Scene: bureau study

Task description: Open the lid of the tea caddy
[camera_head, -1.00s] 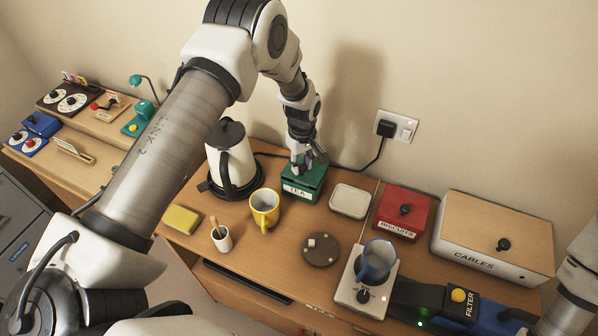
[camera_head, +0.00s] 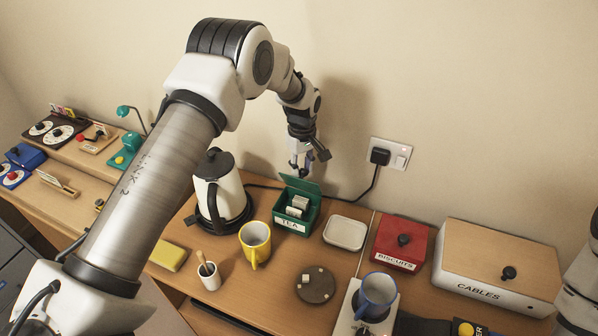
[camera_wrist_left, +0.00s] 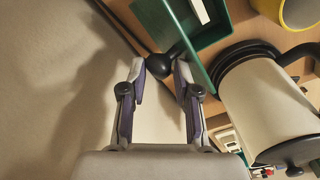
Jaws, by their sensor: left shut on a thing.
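The green tea caddy (camera_head: 312,216), labelled TEA, stands on the desk beside the kettle. Its lid (camera_head: 299,184) is tilted up at the back, and pale packets (camera_head: 297,206) show inside. My left gripper (camera_head: 300,167) is above and behind the caddy, at the raised lid. In the left wrist view, its fingers (camera_wrist_left: 160,80) are shut on the black lid knob (camera_wrist_left: 162,67), with the green lid (camera_wrist_left: 183,40) right beside it. In the head view the knob is hidden by the fingers. My right gripper is out of view.
A white kettle (camera_head: 222,186) stands close left of the caddy, with a yellow mug (camera_head: 255,240) in front. A white dish (camera_head: 345,232) and red biscuits box (camera_head: 401,240) are to the right. The wall with a socket (camera_head: 391,154) is close behind.

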